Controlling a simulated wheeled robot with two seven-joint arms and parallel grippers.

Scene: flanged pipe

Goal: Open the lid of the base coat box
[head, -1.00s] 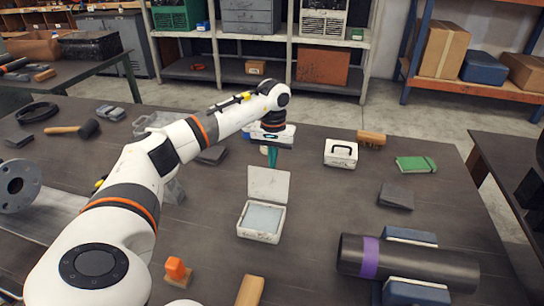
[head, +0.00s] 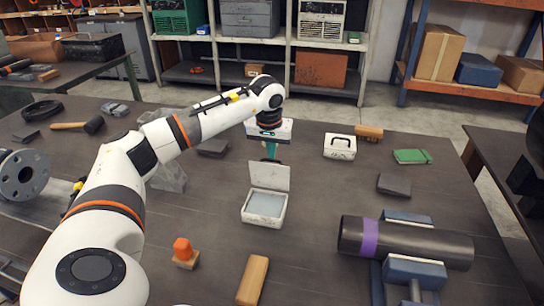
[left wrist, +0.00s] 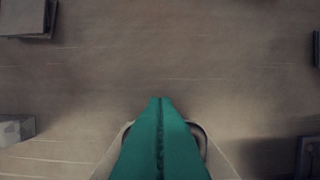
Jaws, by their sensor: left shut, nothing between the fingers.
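A small white box (head: 263,221) stands in the middle of the table with its lid (head: 270,177) raised at the far side and a pale grey inside showing. A second white box (head: 340,152) with a black handle is shut, farther back to the right. I cannot read which label is base coat. My left gripper (head: 271,156) points down just behind the raised lid. Its green fingers (left wrist: 160,102) are together and empty in the left wrist view. A pale edge and dark curved shape show beside them there; contact is unclear. A dark part at the right edge seems my right gripper (head: 525,178); its fingers are unclear.
A dark pipe (head: 428,245) with a purple band rests on blue supports at front right. A wooden block (head: 252,280) and an orange-topped piece (head: 183,250) lie in front. A green item (head: 411,157) and grey block (head: 393,184) lie right. Table around the open box is bare.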

